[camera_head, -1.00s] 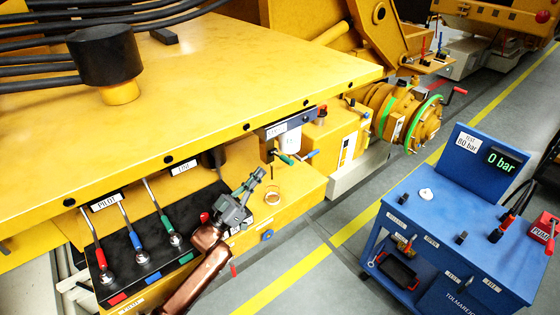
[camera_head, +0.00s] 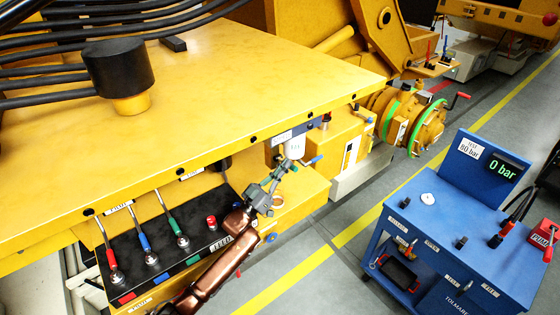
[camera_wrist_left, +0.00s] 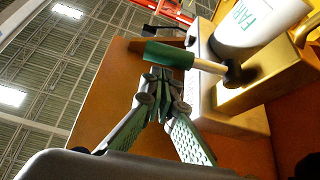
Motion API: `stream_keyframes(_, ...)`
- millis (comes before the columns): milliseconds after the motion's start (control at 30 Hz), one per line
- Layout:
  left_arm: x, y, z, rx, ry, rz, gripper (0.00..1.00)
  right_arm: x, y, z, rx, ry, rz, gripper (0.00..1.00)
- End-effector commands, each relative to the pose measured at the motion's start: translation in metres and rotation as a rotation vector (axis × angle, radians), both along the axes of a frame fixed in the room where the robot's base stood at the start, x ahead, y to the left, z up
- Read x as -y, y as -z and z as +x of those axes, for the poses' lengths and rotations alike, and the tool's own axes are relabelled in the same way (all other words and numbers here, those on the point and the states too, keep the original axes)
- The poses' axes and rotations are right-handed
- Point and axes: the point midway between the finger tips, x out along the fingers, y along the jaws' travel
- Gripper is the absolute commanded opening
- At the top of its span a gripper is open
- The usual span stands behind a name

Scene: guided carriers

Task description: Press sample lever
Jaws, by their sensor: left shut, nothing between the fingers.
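The lever with a green handle (camera_head: 289,166) sticks out beside a white cylinder (camera_head: 295,148) under the yellow deck. In the left wrist view the green handle (camera_wrist_left: 168,55) lies across, on a pale rod that runs to a dark pivot by the white cylinder (camera_wrist_left: 255,22). My left gripper (camera_head: 275,180) is shut and empty, with its fingertips just short of the green handle. In the left wrist view its fingertips (camera_wrist_left: 160,74) appear close below the handle; I cannot tell whether they touch. My right gripper is not in view.
A blue-handled lever (camera_head: 314,160) is just right of the green one. A small copper-coloured cup (camera_head: 278,202) sits below the gripper. A black panel (camera_head: 130,258) with red, blue and green levers is at left. A blue cart (camera_head: 440,205) reading 0 bar stands at right, across open floor.

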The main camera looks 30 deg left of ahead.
Motion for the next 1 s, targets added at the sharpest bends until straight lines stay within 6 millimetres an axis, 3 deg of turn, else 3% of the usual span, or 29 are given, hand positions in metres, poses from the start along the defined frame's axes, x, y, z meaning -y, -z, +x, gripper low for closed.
stream_keyframes(467, 0.001, 0.006, 0.000, 0.003, -0.001, 0.005, 0.00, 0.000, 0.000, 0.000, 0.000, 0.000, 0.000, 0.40)
stream_keyframes(1000, 0.003, 0.042, 0.000, 0.139, 0.000, 0.344, 0.00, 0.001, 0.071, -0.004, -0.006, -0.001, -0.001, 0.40)
